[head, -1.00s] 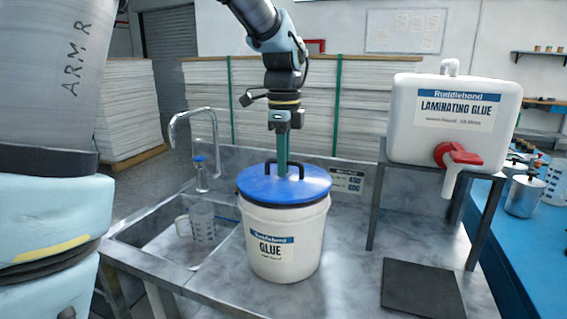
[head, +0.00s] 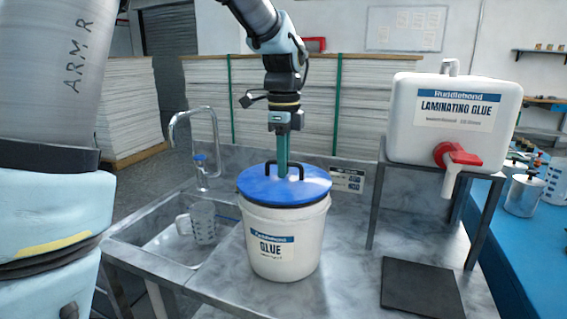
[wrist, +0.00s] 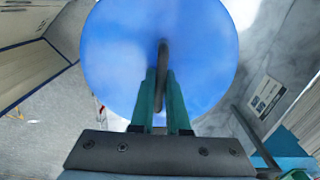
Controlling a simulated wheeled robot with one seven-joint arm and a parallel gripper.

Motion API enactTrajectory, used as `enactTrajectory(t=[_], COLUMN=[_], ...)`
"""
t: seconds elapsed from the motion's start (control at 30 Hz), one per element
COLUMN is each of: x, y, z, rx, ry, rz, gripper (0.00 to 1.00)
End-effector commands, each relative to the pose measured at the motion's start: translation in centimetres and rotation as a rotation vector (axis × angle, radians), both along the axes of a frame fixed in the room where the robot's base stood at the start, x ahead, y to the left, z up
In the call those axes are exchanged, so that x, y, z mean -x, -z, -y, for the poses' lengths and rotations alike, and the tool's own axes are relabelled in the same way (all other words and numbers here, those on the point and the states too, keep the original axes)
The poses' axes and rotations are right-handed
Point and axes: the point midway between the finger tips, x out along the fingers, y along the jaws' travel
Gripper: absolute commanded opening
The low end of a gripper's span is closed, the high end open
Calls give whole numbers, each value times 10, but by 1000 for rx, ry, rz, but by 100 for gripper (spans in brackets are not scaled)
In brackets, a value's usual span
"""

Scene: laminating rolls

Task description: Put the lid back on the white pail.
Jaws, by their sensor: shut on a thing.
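The white pail (head: 283,245), labelled GLUE, stands upright on the steel counter. The blue lid (head: 256,186) is over the pail's mouth and looks nearly level; a dark line runs beneath its edge, and I cannot tell whether it is fully seated. My gripper (head: 284,174) points down from above and is shut on the lid's dark arched handle (head: 299,166). In the wrist view my gripper (wrist: 162,75) has its green fingers on both sides of the handle, and the lid (wrist: 115,45) fills the upper middle. The lid hides the pail there.
A sink with a tap (head: 174,130) and a clear jug (head: 203,222) is left of the pail. A glue tank (head: 400,120) with a red tap stands on a metal stand at the right. A dark mat (head: 422,288) lies on the counter at front right.

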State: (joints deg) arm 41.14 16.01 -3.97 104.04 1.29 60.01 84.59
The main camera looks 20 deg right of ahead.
Motion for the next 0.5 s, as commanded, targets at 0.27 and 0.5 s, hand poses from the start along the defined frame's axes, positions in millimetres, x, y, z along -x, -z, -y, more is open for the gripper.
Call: enactTrajectory(t=[0.27, 0.5], x=[0, 0], y=[0, 0], z=[0, 0], rx=[0, 1], ry=[0, 0], rz=[0, 1], gripper=[0, 23])
